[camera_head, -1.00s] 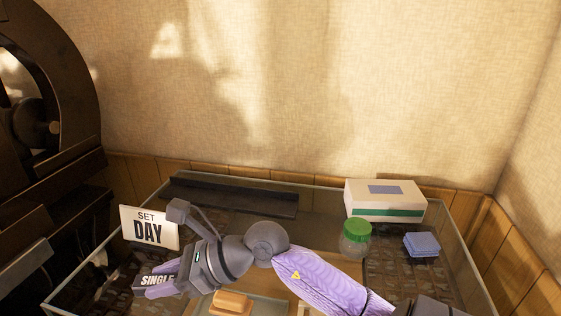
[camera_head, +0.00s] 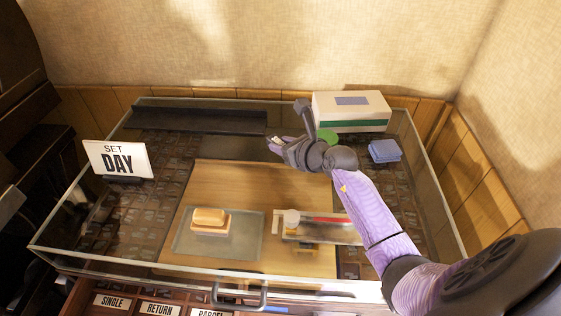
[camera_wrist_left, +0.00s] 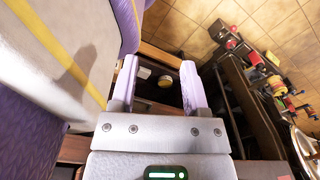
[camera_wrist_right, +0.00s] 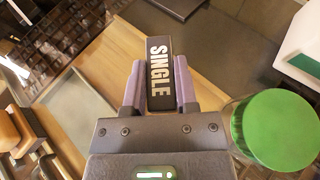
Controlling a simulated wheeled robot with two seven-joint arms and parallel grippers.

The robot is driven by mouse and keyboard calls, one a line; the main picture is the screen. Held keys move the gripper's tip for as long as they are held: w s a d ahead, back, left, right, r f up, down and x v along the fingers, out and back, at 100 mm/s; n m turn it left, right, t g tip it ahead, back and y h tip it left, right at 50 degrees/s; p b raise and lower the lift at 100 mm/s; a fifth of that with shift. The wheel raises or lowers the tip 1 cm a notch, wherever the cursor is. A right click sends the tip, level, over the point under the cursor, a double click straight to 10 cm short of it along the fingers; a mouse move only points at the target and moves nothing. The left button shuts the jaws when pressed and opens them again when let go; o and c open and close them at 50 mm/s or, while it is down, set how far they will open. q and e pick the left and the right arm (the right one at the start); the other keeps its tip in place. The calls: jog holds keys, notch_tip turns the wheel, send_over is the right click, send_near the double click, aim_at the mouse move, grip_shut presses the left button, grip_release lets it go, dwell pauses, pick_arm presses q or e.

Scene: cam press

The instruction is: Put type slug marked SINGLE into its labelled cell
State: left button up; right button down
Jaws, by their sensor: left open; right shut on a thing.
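The type slug marked SINGLE (camera_wrist_right: 160,72) is a dark block with white letters. In the right wrist view it sits between the fingers of my right gripper (camera_wrist_right: 158,92), which is shut on it. In the head view my right gripper (camera_head: 272,144) is above the back of the glass-topped case, left of the green lid; the slug is barely visible there. The drawer's SINGLE label (camera_head: 112,301) is at the bottom left, with its cell cut off by the frame. My left gripper (camera_wrist_left: 159,72) is open and empty in the left wrist view, out of the head view.
RETURN (camera_head: 159,309) and PARCEL labels lie right of SINGLE. A SET DAY sign (camera_head: 118,158) stands at left. A white box (camera_head: 350,111), green-lidded jar (camera_wrist_right: 284,128) and blue cloths (camera_head: 384,151) are at back right. A tray (camera_head: 250,236) holds a wooden block.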

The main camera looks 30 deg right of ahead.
aim_at(283, 167)
notch_tip(283, 167, down, 5)
jog(key=shift+r+b, duration=0.2)
jog(key=shift+b, duration=0.85)
jog(key=shift+f, duration=0.1)
jog(key=shift+c, duration=2.3)
grip_release()
jog(key=shift+o, duration=0.4)
